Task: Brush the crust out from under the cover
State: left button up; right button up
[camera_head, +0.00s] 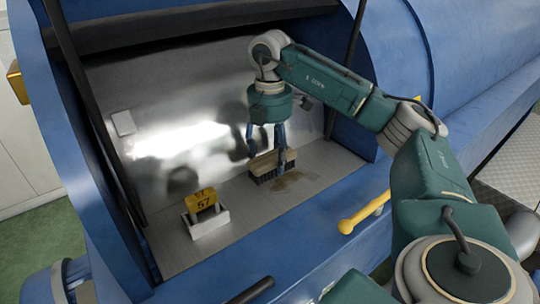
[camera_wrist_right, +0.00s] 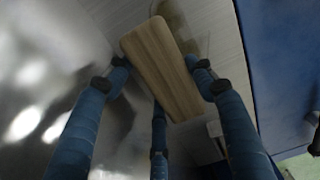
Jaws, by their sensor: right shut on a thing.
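A brush (camera_head: 272,167) with a pale wooden block and dark bristles stands bristles down on the metal floor inside the blue machine. My right gripper (camera_head: 266,148) reaches in from above and is shut on the brush block. In the right wrist view, the wooden top of the brush (camera_wrist_right: 162,68) lies between the blue fingers. The crust (camera_head: 299,178) is a brownish stain on the floor just right of the brush. It also shows beyond the block in the wrist view (camera_wrist_right: 178,20). The blue cover (camera_head: 190,14) is open above. My left gripper is not in view.
A yellow block marked 57 (camera_head: 201,199) sits in a white holder (camera_head: 207,222) at the front left of the floor. A yellow handle (camera_head: 364,212) is on the blue front. A shiny metal wall (camera_head: 180,100) stands close behind the brush.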

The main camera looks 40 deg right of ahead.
jog(key=shift+f, duration=0.35)
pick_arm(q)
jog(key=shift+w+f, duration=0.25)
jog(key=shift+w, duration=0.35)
pick_arm(e)
jog(key=shift+f, duration=0.15)
pick_arm(q)
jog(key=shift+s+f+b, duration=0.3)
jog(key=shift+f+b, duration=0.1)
jog(key=shift+b, duration=0.2)
pick_arm(e)
jog(key=shift+f, duration=0.55)
